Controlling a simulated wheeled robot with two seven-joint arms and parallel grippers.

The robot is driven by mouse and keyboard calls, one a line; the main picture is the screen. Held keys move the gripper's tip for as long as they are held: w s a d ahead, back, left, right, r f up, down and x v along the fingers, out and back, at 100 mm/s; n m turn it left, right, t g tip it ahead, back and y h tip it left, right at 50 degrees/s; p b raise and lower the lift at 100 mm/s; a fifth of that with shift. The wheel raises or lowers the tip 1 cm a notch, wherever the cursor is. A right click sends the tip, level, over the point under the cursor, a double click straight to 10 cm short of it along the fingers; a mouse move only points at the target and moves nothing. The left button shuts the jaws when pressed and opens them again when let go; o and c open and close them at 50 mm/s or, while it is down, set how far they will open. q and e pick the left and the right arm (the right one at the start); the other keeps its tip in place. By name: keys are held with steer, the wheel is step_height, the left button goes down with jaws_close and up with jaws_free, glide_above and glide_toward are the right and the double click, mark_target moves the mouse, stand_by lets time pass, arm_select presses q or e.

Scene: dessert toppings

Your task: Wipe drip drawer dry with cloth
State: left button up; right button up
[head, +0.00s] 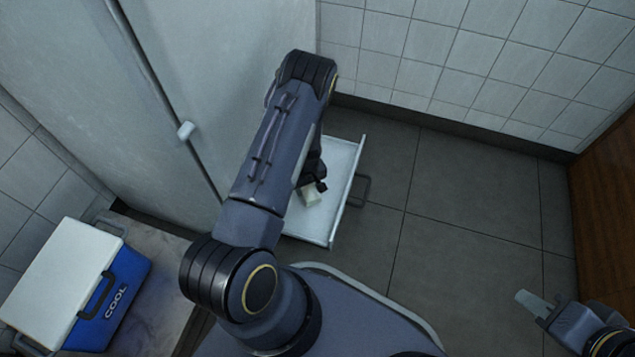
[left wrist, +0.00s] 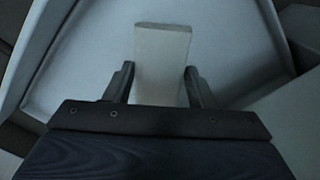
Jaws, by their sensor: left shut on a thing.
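The drip drawer (head: 347,192) is a shallow white tray pulled out at the foot of the large pale cabinet, with a dark handle on its outer side. Its pale floor and walls fill much of the left wrist view (left wrist: 85,60). My left gripper (head: 317,186) is down over the drawer, shut on a folded off-white cloth (head: 312,196). In the left wrist view the cloth (left wrist: 162,50) sits between the two fingers. I cannot tell whether it touches the drawer floor. My left arm hides part of the drawer. My right gripper (head: 533,303) is low at the right, away from the drawer.
A blue cool box (head: 122,290) with a white lid stands at the lower left. The cabinet (head: 215,75) rises behind the drawer, and a tiled wall (head: 460,60) runs along the back. A brown wooden panel (head: 607,190) is at the right. The grey floor (head: 470,200) between is clear.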

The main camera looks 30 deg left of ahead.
arm_select(q)
steer(key=shift+r+p, duration=0.7)
steer(key=shift+r, duration=0.75)
